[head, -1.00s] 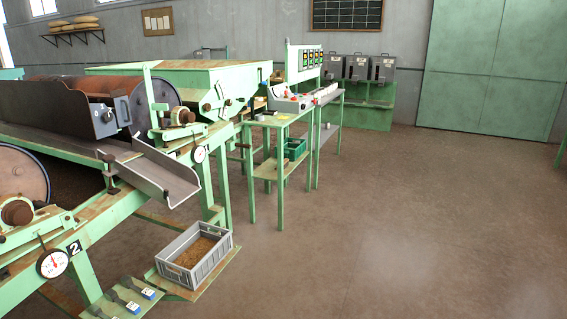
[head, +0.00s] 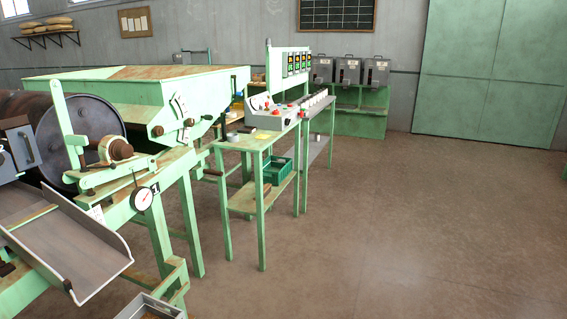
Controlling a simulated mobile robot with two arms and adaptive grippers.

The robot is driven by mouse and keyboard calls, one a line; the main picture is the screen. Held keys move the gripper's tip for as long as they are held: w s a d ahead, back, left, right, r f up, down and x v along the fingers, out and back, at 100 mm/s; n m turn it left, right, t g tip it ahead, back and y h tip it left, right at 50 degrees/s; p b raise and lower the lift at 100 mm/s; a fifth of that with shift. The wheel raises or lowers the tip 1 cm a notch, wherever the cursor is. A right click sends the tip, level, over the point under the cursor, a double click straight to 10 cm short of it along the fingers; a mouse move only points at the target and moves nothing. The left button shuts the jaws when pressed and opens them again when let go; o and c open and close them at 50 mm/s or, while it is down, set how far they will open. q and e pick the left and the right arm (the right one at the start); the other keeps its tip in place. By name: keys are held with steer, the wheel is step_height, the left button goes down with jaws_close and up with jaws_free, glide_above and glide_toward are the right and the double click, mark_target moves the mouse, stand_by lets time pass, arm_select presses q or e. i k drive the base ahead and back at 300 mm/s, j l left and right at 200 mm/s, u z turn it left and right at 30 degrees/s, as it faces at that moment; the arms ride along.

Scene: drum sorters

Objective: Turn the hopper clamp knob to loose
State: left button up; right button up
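The green hopper (head: 110,95) with a rusty inside stands on the machine in the left half of the head view. On its near end are a white scale plate (head: 178,107), a dark round knob (head: 157,131) and a smaller dark knob (head: 189,122). I cannot tell which of them is the clamp knob or how it is set. A dark lever hangs at the hopper's right side. Neither of my grippers is in view.
A dial gauge (head: 142,199), a drum (head: 85,135) and a metal chute (head: 70,240) are at the left. A grey crate (head: 150,308) is at the bottom edge. A green table (head: 255,142) with a control box (head: 270,117) stands in the middle. Floor on the right is clear.

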mark_target(190, 122)
steer(key=i+u, duration=0.2)
steer(key=i, duration=0.35)
steer(key=i+l+u, duration=0.15)
steer(key=i, duration=0.4)
steer(key=i+l+u, duration=0.2)
steer(key=i, duration=0.3)
